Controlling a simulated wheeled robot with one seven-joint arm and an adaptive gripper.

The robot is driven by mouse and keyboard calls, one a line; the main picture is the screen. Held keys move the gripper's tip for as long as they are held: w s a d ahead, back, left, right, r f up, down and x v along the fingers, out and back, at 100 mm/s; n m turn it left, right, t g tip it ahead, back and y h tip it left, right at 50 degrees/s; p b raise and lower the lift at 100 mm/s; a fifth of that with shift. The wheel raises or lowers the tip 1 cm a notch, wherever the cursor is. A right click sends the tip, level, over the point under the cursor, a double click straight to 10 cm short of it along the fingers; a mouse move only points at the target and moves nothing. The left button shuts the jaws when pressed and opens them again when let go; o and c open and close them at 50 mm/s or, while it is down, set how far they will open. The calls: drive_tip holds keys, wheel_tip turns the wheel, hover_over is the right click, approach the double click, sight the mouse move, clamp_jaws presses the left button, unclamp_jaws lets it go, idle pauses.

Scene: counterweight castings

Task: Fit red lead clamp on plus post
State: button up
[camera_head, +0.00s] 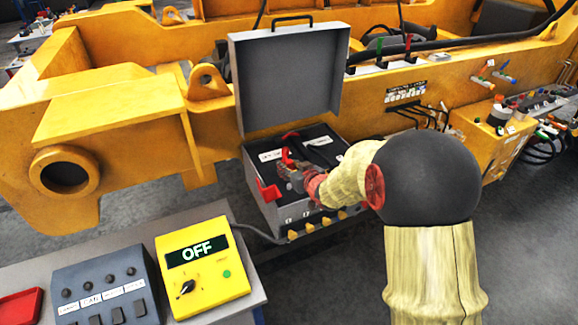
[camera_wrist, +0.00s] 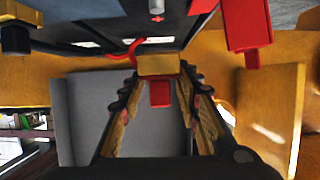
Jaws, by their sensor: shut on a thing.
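My gripper (camera_head: 294,178) is over the open grey battery box (camera_head: 262,190) in the head view. In the wrist view, its fingers (camera_wrist: 159,80) are shut on the red lead clamp, which shows a brass-coloured block (camera_wrist: 158,65) and a red part (camera_wrist: 160,93). A red cable (camera_wrist: 128,50) curves off beside the clamp. A short grey post (camera_wrist: 157,6) shows at the top middle of the wrist view, apart from the clamp. A small white mark is near it. In the head view, my gripper hides most of the clamp and the post.
A red cover (camera_head: 268,191) sits at the box's front left; it also shows in the wrist view (camera_wrist: 245,25). The raised lid (camera_head: 287,80) stands behind. A yellow panel (camera_head: 203,268) reading OFF is on the bench at the front. Yellow castings (camera_head: 120,100) surround the box.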

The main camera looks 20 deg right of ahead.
sight(289, 185)
drive_tip(key=shift+f+b, duration=1.3)
drive_tip(key=shift+f, duration=0.6)
drive_tip(key=shift+f+b, duration=1.45)
drive_tip(key=shift+f, duration=0.2)
drive_tip(key=o, duration=1.3)
drive_tip(key=shift+c, duration=0.2)
drive_tip(key=shift+o, duration=0.4)
drive_tip(key=shift+s, duration=0.15)
drive_tip(key=v, duration=1.1)
drive_tip(key=shift+s+r, duration=0.2)
drive_tip(key=shift+s, duration=0.15)
